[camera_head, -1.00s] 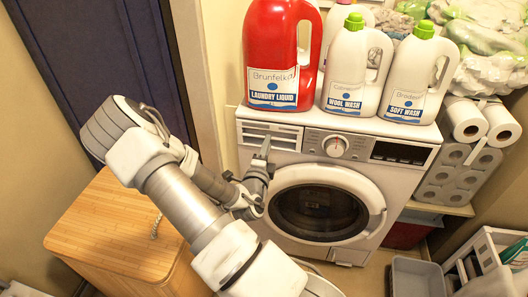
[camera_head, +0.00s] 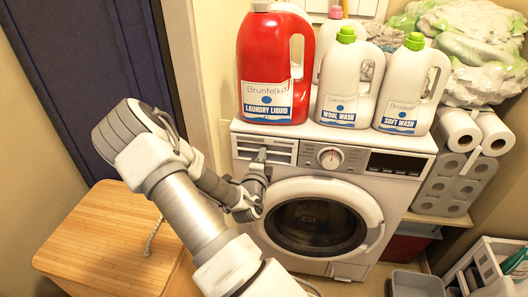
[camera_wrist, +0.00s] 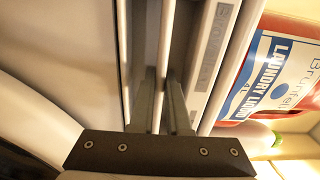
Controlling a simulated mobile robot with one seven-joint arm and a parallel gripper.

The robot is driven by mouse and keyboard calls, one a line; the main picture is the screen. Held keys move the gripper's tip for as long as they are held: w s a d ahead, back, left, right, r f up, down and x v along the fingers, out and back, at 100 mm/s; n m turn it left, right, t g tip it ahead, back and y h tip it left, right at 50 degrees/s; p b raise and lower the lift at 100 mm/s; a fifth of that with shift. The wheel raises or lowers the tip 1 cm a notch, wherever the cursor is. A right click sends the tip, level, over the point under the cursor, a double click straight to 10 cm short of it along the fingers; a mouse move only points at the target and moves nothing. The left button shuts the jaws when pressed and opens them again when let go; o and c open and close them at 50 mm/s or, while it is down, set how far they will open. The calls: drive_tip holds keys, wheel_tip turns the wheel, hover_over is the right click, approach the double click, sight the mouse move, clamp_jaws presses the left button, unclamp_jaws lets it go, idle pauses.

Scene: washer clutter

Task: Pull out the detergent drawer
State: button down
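The white washing machine (camera_head: 385,190) stands in the middle of the head view, with the detergent drawer (camera_head: 281,145) at its upper left front. The drawer front looks flush with the panel. My gripper (camera_head: 260,154) has its fingertips at the drawer front. In the wrist view, the fingers (camera_wrist: 163,85) stand either side of a thin white strip, the drawer's handle edge (camera_wrist: 166,35). A narrow gap shows between the fingers. I cannot tell whether they press on the strip, and the fingertips are partly hidden in the recess.
On the washer top stand a red laundry liquid bottle (camera_head: 272,70) and two white bottles, wool wash (camera_head: 345,80) and soft wash (camera_head: 412,90). A wooden box (camera_head: 105,245) is at lower left. Paper rolls (camera_head: 460,165) and a grey basket (camera_head: 415,284) are at right.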

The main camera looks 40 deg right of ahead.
drive_tip(key=shift+b+v, duration=0.7)
drive_tip(key=shift+v, duration=1.5)
drive_tip(key=shift+s, duration=0.1)
drive_tip(key=b+v, duration=0.2)
drive_tip(key=v, duration=0.2)
drive_tip(key=shift+s+a, duration=0.1)
drive_tip(key=shift+a, duration=0.05)
